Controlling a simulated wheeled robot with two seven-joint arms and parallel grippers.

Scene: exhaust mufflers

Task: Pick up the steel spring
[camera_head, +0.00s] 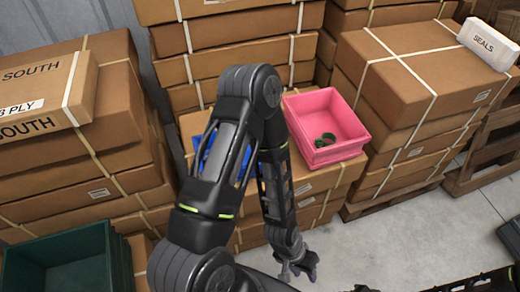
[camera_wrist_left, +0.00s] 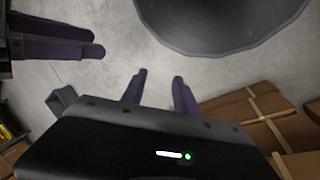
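I cannot make out a steel spring for certain in either view. The pink bin (camera_head: 340,156) on a carton stack holds small dark green round pieces (camera_head: 325,140), too small to identify. My left gripper (camera_head: 301,272) hangs low in front of the cartons, below the pink bin and away from it. In the left wrist view its two purple fingers (camera_wrist_left: 159,77) stand apart with nothing between them, so it is open. Another pair of purple fingers (camera_wrist_left: 98,42), my right gripper, shows at the upper left there; its opening is unclear.
A blue bin (camera_head: 205,150) is partly hidden behind my left arm. A dark green crate (camera_head: 60,248) stands at the lower left. Strapped cartons (camera_head: 80,170) crowd the left and back. A white SEALS box (camera_head: 488,44) lies on the right stack.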

